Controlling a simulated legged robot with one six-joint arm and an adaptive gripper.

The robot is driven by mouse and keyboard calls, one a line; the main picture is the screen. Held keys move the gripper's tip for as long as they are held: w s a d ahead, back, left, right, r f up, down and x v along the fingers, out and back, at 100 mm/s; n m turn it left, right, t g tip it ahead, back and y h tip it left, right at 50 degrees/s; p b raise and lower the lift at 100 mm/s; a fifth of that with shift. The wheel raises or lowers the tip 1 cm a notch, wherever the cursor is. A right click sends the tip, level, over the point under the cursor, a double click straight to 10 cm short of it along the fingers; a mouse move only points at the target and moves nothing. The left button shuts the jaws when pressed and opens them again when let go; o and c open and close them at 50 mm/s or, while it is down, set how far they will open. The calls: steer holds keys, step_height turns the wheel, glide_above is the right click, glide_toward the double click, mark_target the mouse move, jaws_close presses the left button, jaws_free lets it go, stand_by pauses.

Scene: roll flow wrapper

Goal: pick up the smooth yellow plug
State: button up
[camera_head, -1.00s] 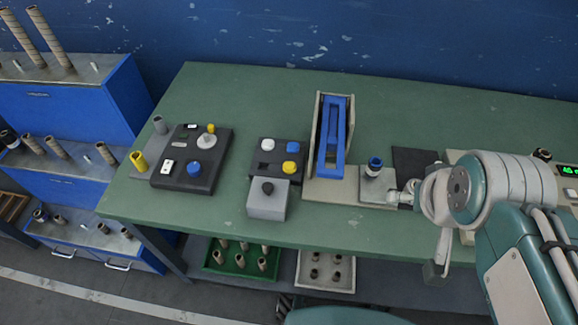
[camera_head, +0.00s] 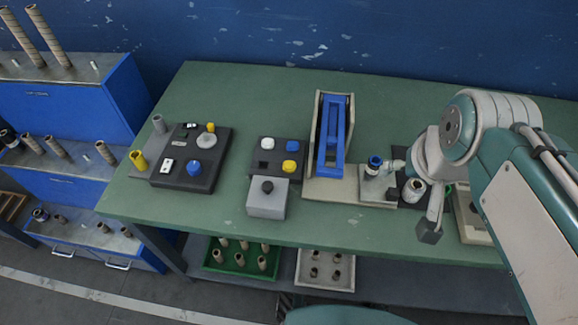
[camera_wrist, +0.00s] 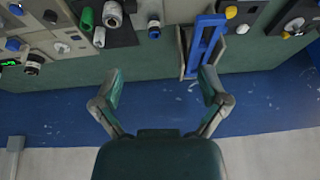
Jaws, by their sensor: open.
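Several yellow parts are in view, and I cannot tell for sure which is the smooth yellow plug. A rounded yellow plug (camera_head: 290,166) sits at the front right of the small dark panel (camera_head: 264,157); a yellow part that looks like it shows in the wrist view (camera_wrist: 231,12). A smaller yellow knob (camera_head: 210,127) stands on the larger dark panel (camera_head: 222,150). My gripper (camera_head: 409,203) is well to the right of both panels, near the bench's front. In the wrist view its two fingers (camera_wrist: 163,88) are spread with nothing between them.
A tall blue frame (camera_head: 322,160) on a beige base stands between my gripper and the panels. A grey box with a black knob (camera_head: 267,200) sits before the small panel. A yellow cup (camera_head: 138,160) stands at the bench's left. The green bench (camera_head: 240,90) is clear behind.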

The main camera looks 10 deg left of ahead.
steer(key=w+a+g, duration=0.2)
steer(key=w+a, duration=0.2)
steer(key=w, duration=0.5)
steer(key=m+g, duration=0.3)
steer(key=g, duration=0.4)
glide_above(289, 164)
steer(key=w, duration=0.3)
steer(key=shift+y, duration=0.4)
steer(key=f, duration=2.2)
steer(key=shift+s+f, duration=0.1)
steer(key=shift+s, duration=0.1)
steer(key=x, duration=0.5)
steer(key=shift+s+d+f, duration=0.25)
steer(key=shift+s+d, duration=0.05)
steer(key=c, duration=0.8)
